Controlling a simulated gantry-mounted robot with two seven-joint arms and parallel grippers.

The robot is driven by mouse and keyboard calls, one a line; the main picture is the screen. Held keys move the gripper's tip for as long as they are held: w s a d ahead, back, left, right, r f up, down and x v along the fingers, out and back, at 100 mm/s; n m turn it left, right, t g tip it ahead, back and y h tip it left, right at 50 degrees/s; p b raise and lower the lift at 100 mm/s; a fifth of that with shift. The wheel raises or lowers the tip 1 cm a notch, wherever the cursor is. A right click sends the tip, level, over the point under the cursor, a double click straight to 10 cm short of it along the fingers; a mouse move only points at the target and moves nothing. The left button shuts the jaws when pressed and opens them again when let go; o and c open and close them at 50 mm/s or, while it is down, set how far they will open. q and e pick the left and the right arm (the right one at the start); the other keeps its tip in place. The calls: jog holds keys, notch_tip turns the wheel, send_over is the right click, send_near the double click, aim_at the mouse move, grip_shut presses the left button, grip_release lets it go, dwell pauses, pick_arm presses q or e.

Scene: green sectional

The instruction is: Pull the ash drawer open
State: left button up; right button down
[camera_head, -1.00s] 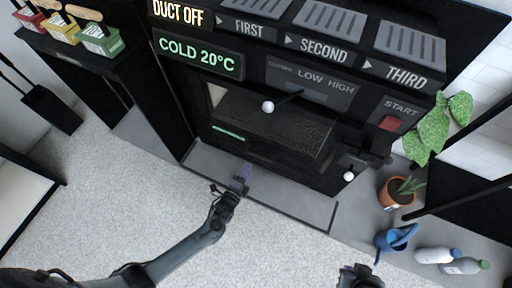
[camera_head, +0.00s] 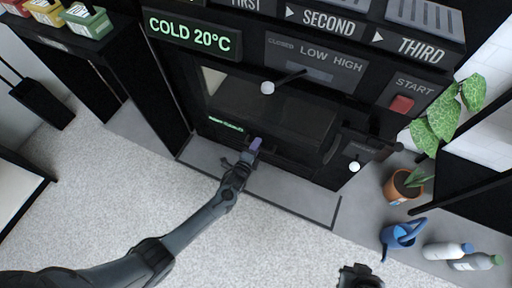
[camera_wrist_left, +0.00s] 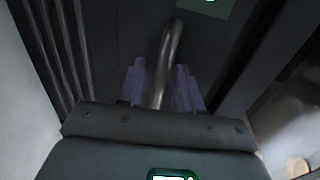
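The dark stove front (camera_head: 290,115) fills the middle of the head view. The ash drawer seems to be the dark low front near my left fingertips, but its outline is too dark to make out. My left gripper (camera_head: 256,145) reaches this low front with its purple fingertips. In the left wrist view a curved dark metal handle (camera_wrist_left: 168,50) runs between the fingers of my left gripper (camera_wrist_left: 160,87). One finger stands on each side of it; whether they press on it is unclear. My right gripper (camera_head: 360,277) is at the bottom edge, away from the stove.
The pale floor (camera_head: 120,200) in front is clear.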

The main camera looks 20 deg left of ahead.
pick_arm(q)
jog(key=shift+d, duration=0.1)
grip_shut()
pick_arm(e)
jog(key=shift+r, duration=0.1)
